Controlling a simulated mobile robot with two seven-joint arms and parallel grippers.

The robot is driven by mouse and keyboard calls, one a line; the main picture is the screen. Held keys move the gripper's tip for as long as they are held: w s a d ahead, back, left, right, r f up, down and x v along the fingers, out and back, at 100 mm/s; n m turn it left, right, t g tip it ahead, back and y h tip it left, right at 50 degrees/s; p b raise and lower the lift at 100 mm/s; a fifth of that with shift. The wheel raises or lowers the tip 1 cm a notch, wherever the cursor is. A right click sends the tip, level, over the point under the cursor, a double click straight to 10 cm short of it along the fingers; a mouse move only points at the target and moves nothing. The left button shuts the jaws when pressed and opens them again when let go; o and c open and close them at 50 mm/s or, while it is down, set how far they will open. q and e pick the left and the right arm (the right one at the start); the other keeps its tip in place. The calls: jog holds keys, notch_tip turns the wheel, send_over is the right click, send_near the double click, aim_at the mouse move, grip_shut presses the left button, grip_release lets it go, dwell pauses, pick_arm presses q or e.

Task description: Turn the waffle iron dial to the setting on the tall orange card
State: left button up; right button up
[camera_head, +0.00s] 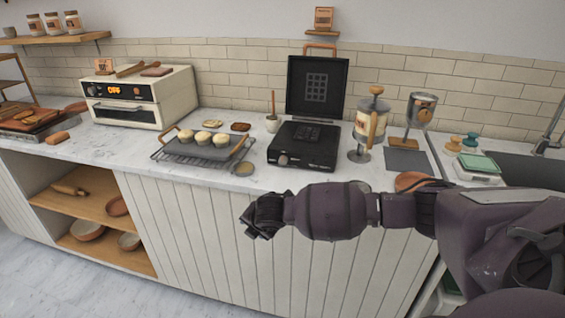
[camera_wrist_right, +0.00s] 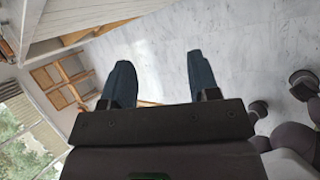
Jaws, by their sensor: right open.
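The black waffle iron (camera_head: 325,156) sits on the counter with its lid (camera_head: 296,82) standing open. Its round dial (camera_head: 283,160) is on the front face at the left; its pointer is too small to read. An orange card (camera_head: 323,17) stands on a small wall shelf above the iron; its marking is too small to read. My right gripper (camera_head: 252,219) is in front of the cabinet, below the counter edge and apart from the iron. In the right wrist view the gripper (camera_wrist_right: 159,78) has its fingers spread with nothing between them. My left gripper is out of view.
A toaster oven (camera_head: 137,100) with another small card (camera_head: 103,66) is at left. Floor ahead is clear.

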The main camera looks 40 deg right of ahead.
aim_at(282, 162)
jog(key=w+d+r+n+h, duration=0.1)
jog(key=w+d+r+h, duration=0.15)
jog(key=d+r, duration=0.45)
jog(key=w+d+r+n+h, duration=0.1)
jog(key=w+d+r+h, duration=0.1)
jog(key=w+d+r, duration=0.4)
jog(key=shift+h, duration=0.25)
jog(key=x, duration=0.2)
jog(key=d+b+x, duration=0.1)
jog(key=x, duration=0.2)
jog(key=b+x, duration=0.1)
jog(key=x, duration=0.1)
jog(key=shift+s+d+f, duration=0.15)
jog(key=shift+d, duration=0.15)
jog(key=shift+d+f, duration=0.15)
jog(key=shift+w+d+f, duration=0.1)
jog(key=shift+w+d, duration=0.05)
jog(key=shift+w, duration=0.15)
jog(key=c, duration=0.9)
